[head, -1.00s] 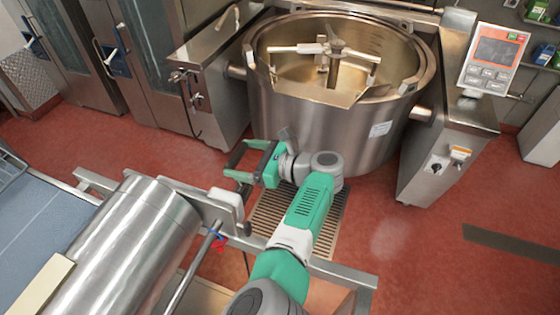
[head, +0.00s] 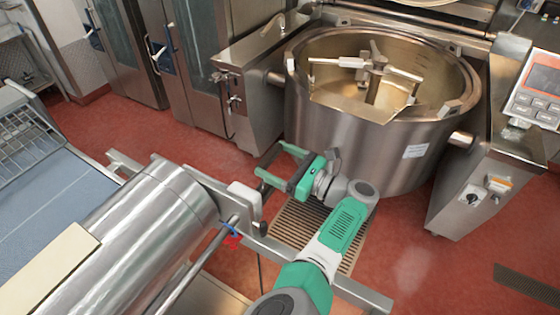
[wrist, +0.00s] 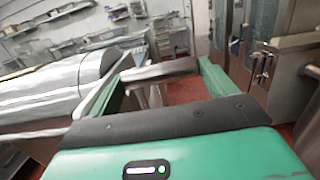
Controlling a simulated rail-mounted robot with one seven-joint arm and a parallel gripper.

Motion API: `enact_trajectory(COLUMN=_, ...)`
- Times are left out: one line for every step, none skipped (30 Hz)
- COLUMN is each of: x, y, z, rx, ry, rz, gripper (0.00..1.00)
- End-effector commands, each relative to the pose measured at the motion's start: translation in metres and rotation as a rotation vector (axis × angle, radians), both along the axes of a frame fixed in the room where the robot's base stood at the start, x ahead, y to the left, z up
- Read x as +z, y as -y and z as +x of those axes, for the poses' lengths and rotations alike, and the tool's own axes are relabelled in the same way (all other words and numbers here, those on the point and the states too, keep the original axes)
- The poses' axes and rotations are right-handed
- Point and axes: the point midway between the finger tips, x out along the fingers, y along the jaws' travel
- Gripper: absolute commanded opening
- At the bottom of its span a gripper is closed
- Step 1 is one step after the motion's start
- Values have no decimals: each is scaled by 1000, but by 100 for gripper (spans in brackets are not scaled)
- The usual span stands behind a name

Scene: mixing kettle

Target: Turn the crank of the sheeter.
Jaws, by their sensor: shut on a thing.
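The sheeter's large steel roller (head: 140,235) lies at the lower left in the head view; it also shows at the left in the wrist view (wrist: 50,90). A white block (head: 244,195) sits on the frame near its far right end. My gripper (head: 268,168) is beyond this end, with its green fingers pointing left. In the wrist view, a grey bar of the crank (wrist: 155,73) lies between the fingertips, and my gripper is shut on it. A steel piece drops below the bar. The crank is mostly hidden in the head view by the fingers and frame.
A large steel mixing kettle (head: 375,140) stands just behind my gripper, with a control panel (head: 540,88) at its right. A floor grate (head: 300,225) lies below my arm. A blue table (head: 55,195) is at the left. Red floor (head: 430,260) is open at the right.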

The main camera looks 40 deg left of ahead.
Motion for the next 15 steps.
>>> enact_trajectory(x=-1, y=-1, z=-1, rx=2, ry=-2, rz=-1, gripper=43)
enact_trajectory(x=-1, y=-1, z=-1, rx=2, ry=-2, rz=-1, gripper=43)
enact_trajectory(x=-1, y=-1, z=-1, rx=2, ry=-3, rz=-1, gripper=91)
enact_trajectory(x=-1, y=-1, z=-1, rx=2, ry=-3, rz=-1, gripper=97)
enact_trajectory(x=-1, y=-1, z=-1, rx=2, ry=-2, rz=-1, gripper=100)
enact_trajectory(x=-1, y=-1, z=-1, rx=2, ry=-2, rz=-1, gripper=100)
enact_trajectory(x=-1, y=-1, z=-1, rx=1, ry=-2, rz=-1, gripper=100)
enact_trajectory(x=-1, y=-1, z=-1, rx=1, ry=-2, rz=-1, gripper=100)
enact_trajectory(x=-1, y=-1, z=0, rx=1, ry=-2, rz=-1, gripper=100)
enact_trajectory(x=-1, y=-1, z=0, rx=1, ry=-2, rz=-1, gripper=100)
enact_trajectory(x=-1, y=0, z=0, rx=1, ry=-2, rz=-1, gripper=100)
enact_trajectory(x=-1, y=3, z=0, rx=0, ry=-2, rz=-1, gripper=100)
enact_trajectory(x=-2, y=7, z=1, rx=-1, ry=-2, rz=-1, gripper=100)
enact_trajectory(x=-2, y=12, z=1, rx=-1, ry=-2, rz=-2, gripper=100)
enact_trajectory(x=-3, y=19, z=2, rx=-2, ry=-1, rz=-2, gripper=100)
